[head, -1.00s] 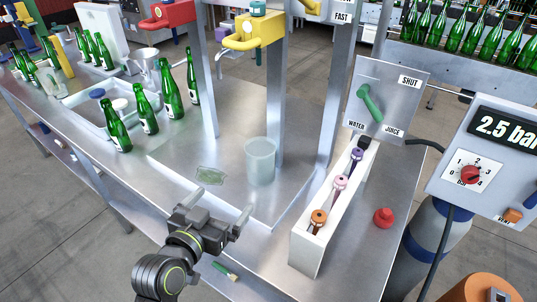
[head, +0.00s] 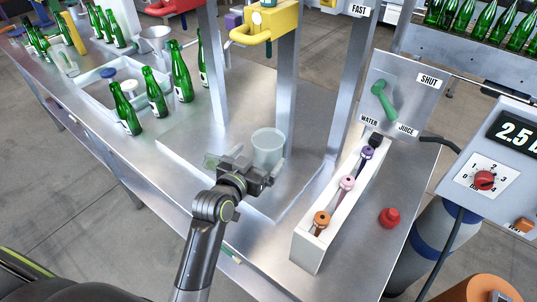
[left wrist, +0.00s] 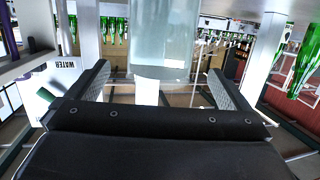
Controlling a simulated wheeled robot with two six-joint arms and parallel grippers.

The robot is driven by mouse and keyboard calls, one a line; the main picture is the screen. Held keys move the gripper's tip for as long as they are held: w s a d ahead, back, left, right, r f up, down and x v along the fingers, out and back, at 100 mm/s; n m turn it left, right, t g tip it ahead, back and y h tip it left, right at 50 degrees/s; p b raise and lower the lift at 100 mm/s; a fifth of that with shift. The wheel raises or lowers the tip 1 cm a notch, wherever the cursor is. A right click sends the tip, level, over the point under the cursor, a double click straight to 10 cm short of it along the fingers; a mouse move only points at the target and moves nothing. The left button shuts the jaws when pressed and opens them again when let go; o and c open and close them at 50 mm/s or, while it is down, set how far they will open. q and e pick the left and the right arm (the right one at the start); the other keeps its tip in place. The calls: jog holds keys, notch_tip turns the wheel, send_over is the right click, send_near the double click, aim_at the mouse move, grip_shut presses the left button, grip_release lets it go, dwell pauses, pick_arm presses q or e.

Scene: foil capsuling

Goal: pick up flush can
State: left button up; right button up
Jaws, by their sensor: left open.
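The flush can, a clear, frosted cup (head: 268,148), stands upright on the metal tray of the bench in the head view. My left gripper (head: 246,168) is right in front of it, level with its lower part, and partly covers its base. In the left wrist view the can (left wrist: 160,38) is centred between the two spread fingers (left wrist: 160,76), and its top is cut off by the frame. The jaws are open and hold nothing. I cannot tell whether the fingertips reach past the can's near wall. My right gripper is not in view.
A yellow tap (head: 262,25) on metal posts hangs above and behind the can. A white rack (head: 338,205) with several coloured-topped pieces stands to the right, beside a red knob (head: 389,217). Green bottles (head: 155,93) stand on the left. The tray's front right part is clear.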

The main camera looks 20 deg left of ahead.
aim_at(275, 139)
pick_arm(q)
jog(key=shift+w+d, duration=0.1)
jog(key=shift+w, duration=0.5)
jog(key=shift+p+x, duration=0.5)
jog(key=shift+x, duration=0.3)
jog(key=p+x, duration=0.1)
jog(key=x, duration=0.1)
jog(key=shift+w+d+f, duration=0.1)
jog(key=shift+w+f, duration=0.05)
jog(key=shift+w, duration=0.2)
jog(key=shift+w+f, duration=0.15)
jog(key=shift+w, duration=0.3)
jog(key=c, duration=1.1)
jog(key=shift+o, duration=0.2)
